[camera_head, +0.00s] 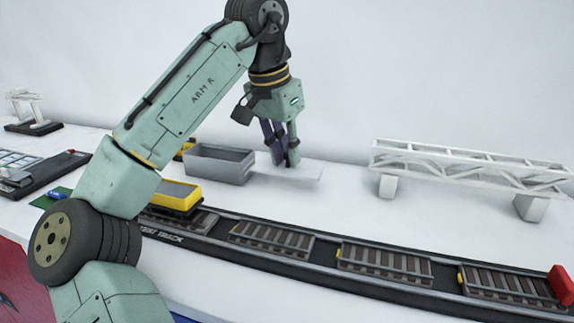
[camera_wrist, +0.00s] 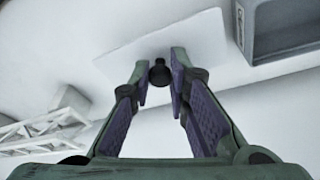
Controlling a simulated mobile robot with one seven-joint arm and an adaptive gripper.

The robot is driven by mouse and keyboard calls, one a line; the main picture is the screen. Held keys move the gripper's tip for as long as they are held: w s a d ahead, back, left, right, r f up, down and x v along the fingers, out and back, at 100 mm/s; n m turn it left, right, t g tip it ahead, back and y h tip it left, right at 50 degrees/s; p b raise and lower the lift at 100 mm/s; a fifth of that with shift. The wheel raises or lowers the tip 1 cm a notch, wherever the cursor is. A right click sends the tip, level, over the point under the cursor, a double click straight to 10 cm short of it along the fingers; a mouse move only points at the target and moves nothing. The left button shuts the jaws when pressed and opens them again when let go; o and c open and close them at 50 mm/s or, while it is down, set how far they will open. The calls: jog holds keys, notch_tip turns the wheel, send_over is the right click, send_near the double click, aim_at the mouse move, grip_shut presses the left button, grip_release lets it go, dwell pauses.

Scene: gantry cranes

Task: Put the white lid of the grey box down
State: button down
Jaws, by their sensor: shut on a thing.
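The white lid (camera_head: 308,174) is a thin flat plate, just right of the grey box in the head view. It also shows in the wrist view (camera_wrist: 190,35), with a small dark knob (camera_wrist: 160,73) between my fingertips. My gripper (camera_head: 284,158) is shut on the knob, its fingers pointing down. It also shows in the wrist view (camera_wrist: 160,75). The lid looks level and close to the table; I cannot tell whether it touches. The grey box (camera_head: 218,178) stands open and looks empty. Its corner also shows in the wrist view (camera_wrist: 250,40).
A black test track (camera_head: 326,264) with rail sections crosses the front, a yellow wagon (camera_head: 176,199) at its left and a red end stop (camera_head: 562,284) at its right. A white truss bridge (camera_head: 470,166) stands at the right. The white table between lid and bridge is clear.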

aim_at(287, 166)
jog(key=shift+a+b+x, duration=0.15)
jog(key=shift+b+x, duration=0.75)
jog(key=shift+b, duration=0.1)
jog(key=shift+a+b+x, duration=0.15)
jog(key=shift+b+x, duration=0.75)
jog(key=shift+b, duration=0.05)
jog(key=shift+f, duration=0.15)
jog(key=shift+f, duration=0.15)
jog(key=c, duration=1.5)
grip_release()
jog(key=shift+c, duration=0.2)
jog(key=p+v, duration=0.1)
jog(key=v, duration=1.1)
jog(key=shift+r, duration=0.25)
jog(key=shift+s+f, duration=0.1)
